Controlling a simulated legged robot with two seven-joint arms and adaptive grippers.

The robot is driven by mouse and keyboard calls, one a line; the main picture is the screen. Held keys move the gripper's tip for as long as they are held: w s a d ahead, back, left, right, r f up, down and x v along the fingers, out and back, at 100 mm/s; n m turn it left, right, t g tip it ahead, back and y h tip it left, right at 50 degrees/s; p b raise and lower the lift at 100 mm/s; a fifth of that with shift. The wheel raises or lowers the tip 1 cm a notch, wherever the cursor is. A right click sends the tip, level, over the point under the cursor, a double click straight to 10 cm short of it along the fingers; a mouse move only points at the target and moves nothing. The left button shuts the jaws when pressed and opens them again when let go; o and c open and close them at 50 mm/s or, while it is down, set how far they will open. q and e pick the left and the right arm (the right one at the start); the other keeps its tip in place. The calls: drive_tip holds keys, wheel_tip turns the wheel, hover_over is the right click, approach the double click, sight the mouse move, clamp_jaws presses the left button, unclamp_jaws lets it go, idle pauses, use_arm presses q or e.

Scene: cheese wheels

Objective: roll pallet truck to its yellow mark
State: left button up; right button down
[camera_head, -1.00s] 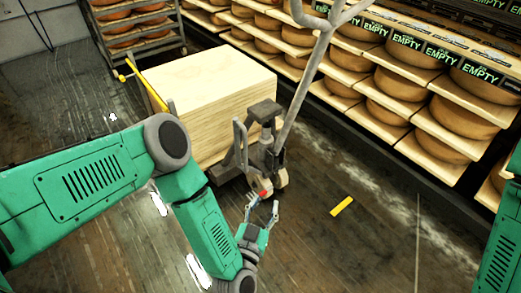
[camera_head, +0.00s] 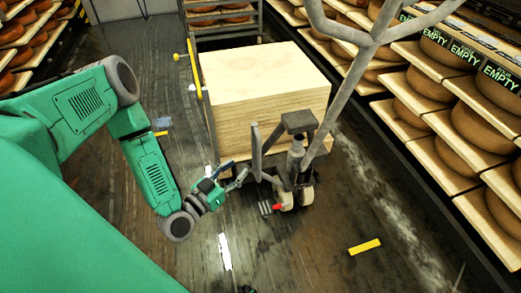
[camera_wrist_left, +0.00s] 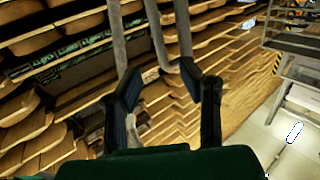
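The pallet truck (camera_head: 298,160) stands in the middle of the head view, its grey handle rising to the upper right. It carries a stack of pale wooden boards (camera_head: 262,85). A yellow mark (camera_head: 364,246) lies on the floor to the right of and nearer than the truck's front wheels, apart from them. My left gripper (camera_head: 236,178) is open just left of the truck's front end. In the left wrist view the open fingers (camera_wrist_left: 172,85) have grey tubes (camera_wrist_left: 172,62) beyond them; whether they touch is unclear.
Shelves of cheese wheels (camera_head: 475,125) line the right side, with EMPTY labels. Another rack (camera_head: 222,18) stands behind the load. A smaller yellow mark (camera_head: 161,133) lies on the floor at the left. The floor around the near yellow mark is clear.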

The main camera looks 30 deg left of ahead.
sight(260, 151)
use_arm(q)
drive_tip(key=w, duration=0.3)
drive_tip(key=w+d+b, duration=0.1)
drive_tip(key=w, duration=0.2)
drive_tip(key=w+d+b, duration=0.1)
drive_tip(key=w, duration=0.2)
drive_tip(key=shift+w+r, duration=0.1)
drive_tip(key=shift+w+a, duration=0.25)
drive_tip(key=shift+w, duration=0.15)
drive_tip(key=shift+d, duration=0.1)
drive_tip(key=shift+c, duration=0.3)
drive_tip(key=shift+d, duration=0.15)
clamp_jaws()
